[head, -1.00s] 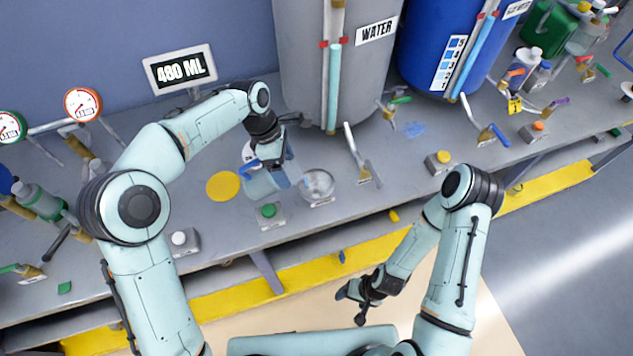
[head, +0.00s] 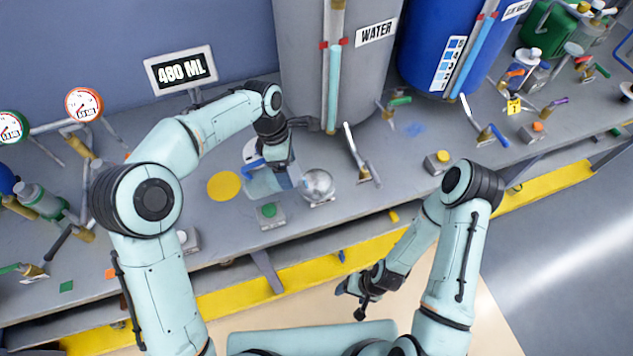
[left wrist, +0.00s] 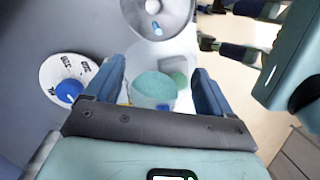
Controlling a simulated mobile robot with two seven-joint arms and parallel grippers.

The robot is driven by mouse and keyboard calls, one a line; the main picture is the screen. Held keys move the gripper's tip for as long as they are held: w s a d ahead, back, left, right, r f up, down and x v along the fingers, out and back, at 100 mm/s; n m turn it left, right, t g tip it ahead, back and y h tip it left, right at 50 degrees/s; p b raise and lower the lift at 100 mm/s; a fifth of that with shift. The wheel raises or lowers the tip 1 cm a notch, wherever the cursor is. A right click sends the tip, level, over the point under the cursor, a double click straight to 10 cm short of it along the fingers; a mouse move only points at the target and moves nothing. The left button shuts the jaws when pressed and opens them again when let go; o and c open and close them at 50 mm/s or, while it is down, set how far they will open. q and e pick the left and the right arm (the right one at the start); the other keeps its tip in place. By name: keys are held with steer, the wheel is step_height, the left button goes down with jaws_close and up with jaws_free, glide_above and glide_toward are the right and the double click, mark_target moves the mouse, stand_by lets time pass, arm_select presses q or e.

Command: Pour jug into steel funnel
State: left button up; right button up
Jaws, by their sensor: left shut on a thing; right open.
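The jug (head: 262,183) is translucent with blue-green liquid in it. My left gripper (head: 279,172) is shut on it and holds it just left of the steel funnel. In the left wrist view the jug (left wrist: 155,88) sits between the two blue fingers, its liquid surface showing; I cannot tell its exact tilt. The steel funnel (head: 318,185) is a shiny round bowl on the bench. In the left wrist view the funnel (left wrist: 157,14) is just beyond the jug. My right gripper (head: 362,292) is open and empty, low in front of the bench.
A yellow disc (head: 224,186) lies left of the jug, and a green button box (head: 270,214) stands in front. A grey WATER tank (head: 303,65) and a blue tank (head: 428,45) stand behind. A display (head: 181,69) reads 480 ML. A lever (head: 362,155) stands right of the funnel.

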arm_select(q)
steer(key=shift+s+d, duration=0.15)
arm_select(e)
steer(key=shift+r, duration=0.1)
steer(key=shift+w+r, duration=0.1)
steer(key=shift+w, duration=0.05)
